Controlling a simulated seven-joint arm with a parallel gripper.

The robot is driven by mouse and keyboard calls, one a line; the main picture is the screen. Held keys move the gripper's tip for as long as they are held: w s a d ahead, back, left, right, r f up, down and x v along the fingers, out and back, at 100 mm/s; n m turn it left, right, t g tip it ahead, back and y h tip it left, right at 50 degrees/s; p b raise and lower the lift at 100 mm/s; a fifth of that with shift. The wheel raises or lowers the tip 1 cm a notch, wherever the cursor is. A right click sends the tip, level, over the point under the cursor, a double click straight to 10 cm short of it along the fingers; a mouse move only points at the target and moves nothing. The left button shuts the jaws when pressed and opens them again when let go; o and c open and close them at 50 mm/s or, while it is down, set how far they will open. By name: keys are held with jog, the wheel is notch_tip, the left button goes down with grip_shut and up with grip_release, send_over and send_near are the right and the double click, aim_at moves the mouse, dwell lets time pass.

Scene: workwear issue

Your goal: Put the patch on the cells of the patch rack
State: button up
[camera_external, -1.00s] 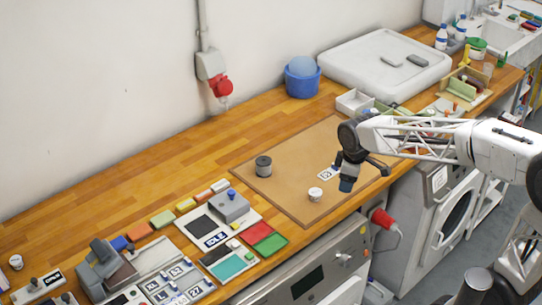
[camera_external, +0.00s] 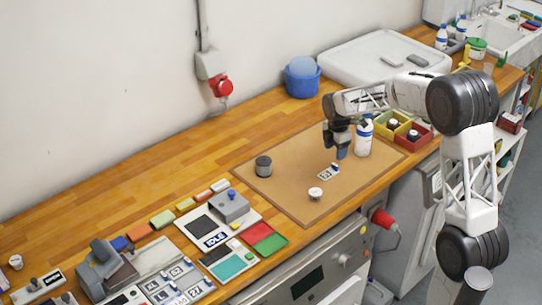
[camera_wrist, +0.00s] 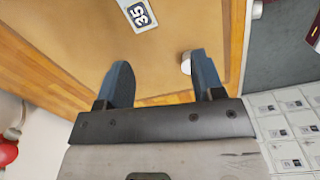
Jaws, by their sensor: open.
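A small white patch (camera_external: 328,171) with dark digits lies on the brown mat (camera_external: 285,187). In the wrist view the patch (camera_wrist: 140,15) reads 35 and is cut by the top edge. My gripper (camera_external: 341,153) is above the mat, just behind and right of the patch in the external view. In the wrist view my gripper (camera_wrist: 162,80) has its two blue fingers apart with nothing held, and the patch lies beyond them. The grey patch rack (camera_external: 207,283), at the lower left, has several lettered patches in its cells; which cells are empty is too small to tell.
A dark grey cylinder (camera_external: 263,166) and a small white round item (camera_external: 315,194) stand on the mat. A white bottle (camera_external: 364,139) stands close right of my gripper. A device marked IDLE (camera_external: 232,207) and coloured pads lie between mat and rack.

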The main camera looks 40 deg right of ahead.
aim_at(329, 171)
jog(key=w+d+f, duration=0.1)
jog(key=d, duration=0.1)
jog(key=w+d+f+n, duration=0.1)
jog(key=f, duration=0.1)
jog(key=w+d+f+n, duration=0.1)
jog(key=d, duration=0.1)
jog(key=shift+w+d+f, duration=0.3)
jog(key=shift+w, duration=0.05)
jog(key=shift+f, duration=1.3)
jog(key=shift+f, duration=0.1)
jog(key=shift+f, duration=2.5)
jog(key=shift+c, duration=0.3)
